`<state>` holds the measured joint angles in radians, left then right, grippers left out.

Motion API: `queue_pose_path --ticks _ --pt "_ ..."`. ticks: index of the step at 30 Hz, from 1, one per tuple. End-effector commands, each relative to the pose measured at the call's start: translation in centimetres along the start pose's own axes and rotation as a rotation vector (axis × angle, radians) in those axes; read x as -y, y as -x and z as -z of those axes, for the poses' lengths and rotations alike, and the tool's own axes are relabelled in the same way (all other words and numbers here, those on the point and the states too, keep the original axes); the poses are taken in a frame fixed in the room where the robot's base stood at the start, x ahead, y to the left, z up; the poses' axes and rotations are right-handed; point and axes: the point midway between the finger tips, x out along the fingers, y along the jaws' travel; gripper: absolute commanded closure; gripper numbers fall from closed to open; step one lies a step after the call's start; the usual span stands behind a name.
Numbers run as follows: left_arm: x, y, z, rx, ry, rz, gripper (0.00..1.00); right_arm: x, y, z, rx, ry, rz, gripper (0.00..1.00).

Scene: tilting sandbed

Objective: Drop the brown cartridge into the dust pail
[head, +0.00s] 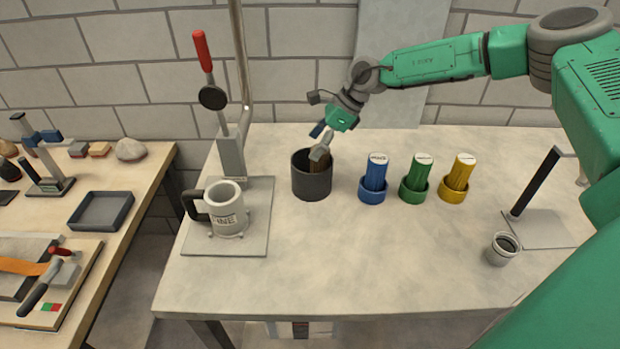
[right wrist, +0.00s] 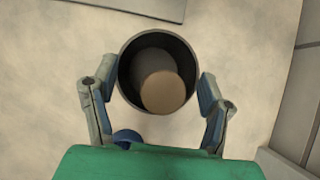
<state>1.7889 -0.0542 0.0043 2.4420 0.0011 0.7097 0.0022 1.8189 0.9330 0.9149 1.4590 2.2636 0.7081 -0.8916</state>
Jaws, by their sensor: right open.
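The dust pail (head: 311,187) is a dark grey, open-topped round bin standing on the pale table, left of the coloured holders. The brown cartridge (right wrist: 163,92) shows inside the pail in the right wrist view, its round end facing up, resting toward one side; a bit of brown also shows inside the rim in the head view. My right gripper (head: 320,142) is directly over the pail. In the right wrist view its fingers (right wrist: 156,85) are spread wide on either side of the pail's rim, with nothing between them but the pail's mouth. My left gripper is not in view.
Blue (head: 375,173), green (head: 418,173) and yellow (head: 459,173) cartridges stand in matching holders right of the pail. A lever stand with a grey mug (head: 226,210) is to the left. A small cup (head: 502,249) is at the right. The table's front middle is clear.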

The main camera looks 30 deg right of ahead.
Motion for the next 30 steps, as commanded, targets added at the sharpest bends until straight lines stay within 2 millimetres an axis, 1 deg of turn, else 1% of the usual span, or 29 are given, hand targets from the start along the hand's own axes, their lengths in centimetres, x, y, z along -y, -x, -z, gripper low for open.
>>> queue_pose_path --ticks 2,5,12,15,18,21,24,30 --pt "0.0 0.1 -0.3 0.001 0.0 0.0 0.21 0.1 0.5 0.1 0.002 -0.003 0.002 0.32" --pt "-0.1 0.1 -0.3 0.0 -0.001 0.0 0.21 0.1 1.7 0.0 0.003 -0.003 0.003 0.32" --pt "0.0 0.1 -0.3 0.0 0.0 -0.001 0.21 -0.1 6.8 -0.4 0.003 -0.001 0.005 0.32" --pt "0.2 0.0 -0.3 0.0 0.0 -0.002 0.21 -0.2 8.7 -0.8 0.0 0.002 0.007 0.32" --pt "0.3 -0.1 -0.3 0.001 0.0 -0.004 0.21 -0.4 10.1 -1.0 -0.003 0.003 0.006 0.32" --pt "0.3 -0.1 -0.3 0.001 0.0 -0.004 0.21 -0.4 11.1 -1.1 -0.005 0.003 0.004 0.32" --pt "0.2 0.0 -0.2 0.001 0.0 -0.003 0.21 -0.4 11.6 -0.9 -0.004 0.002 0.004 0.32" --pt "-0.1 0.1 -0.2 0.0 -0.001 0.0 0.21 -0.2 11.7 -0.6 -0.003 0.002 0.002 0.32"
